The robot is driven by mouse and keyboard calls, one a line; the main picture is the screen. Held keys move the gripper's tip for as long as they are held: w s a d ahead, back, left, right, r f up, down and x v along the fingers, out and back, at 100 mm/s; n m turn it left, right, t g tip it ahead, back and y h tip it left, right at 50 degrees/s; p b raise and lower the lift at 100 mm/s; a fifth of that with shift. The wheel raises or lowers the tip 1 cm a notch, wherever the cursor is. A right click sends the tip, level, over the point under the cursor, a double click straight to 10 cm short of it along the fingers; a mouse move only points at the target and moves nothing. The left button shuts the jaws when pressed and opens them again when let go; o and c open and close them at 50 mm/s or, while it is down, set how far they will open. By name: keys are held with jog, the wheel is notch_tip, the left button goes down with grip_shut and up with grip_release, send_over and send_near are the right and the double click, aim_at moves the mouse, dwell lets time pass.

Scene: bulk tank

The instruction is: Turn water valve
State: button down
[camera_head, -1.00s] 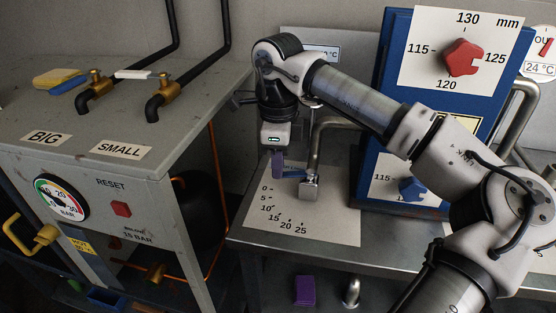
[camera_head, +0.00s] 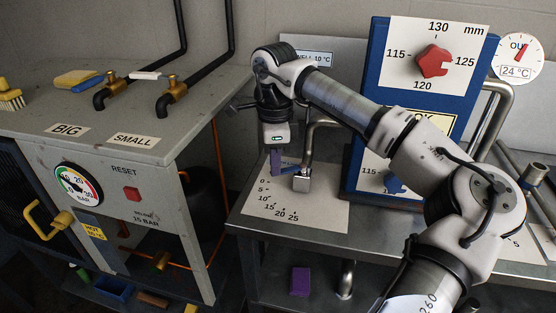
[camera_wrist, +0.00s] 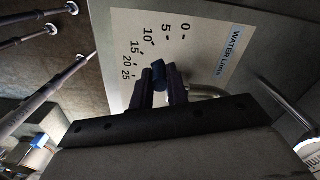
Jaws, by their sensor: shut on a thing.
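The water valve's small blue handle (camera_head: 291,166) sits on a metal fitting (camera_head: 301,181) under a bent pipe. A white scale card (camera_head: 325,207) marked 0, 5, 10, 15, 20, 25 lies beneath it. My gripper (camera_head: 277,160) comes down from above, its purple fingers at the handle's left end. In the wrist view the dark fingers of my gripper (camera_wrist: 160,80) close on the blue handle (camera_wrist: 158,70) from both sides. The handle points left in the head view, off toward the 0 side. The fingers partly hide its outer end.
A blue panel (camera_head: 361,150) with a red knob (camera_head: 433,61) and a lower blue knob stands right of the valve, close behind my arm. A grey cabinet (camera_head: 60,140) with brass valves and a pressure gauge (camera_head: 78,184) stands left. A purple block (camera_head: 300,281) lies below the bench.

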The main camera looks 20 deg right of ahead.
jog(key=shift+s+n, duration=0.2)
jog(key=shift+n, duration=0.4)
jog(key=c, duration=1.3)
grip_release()
notch_tip(320, 180, up, 14)
jog(key=shift+f, duration=0.1)
jog(key=shift+s, duration=0.1)
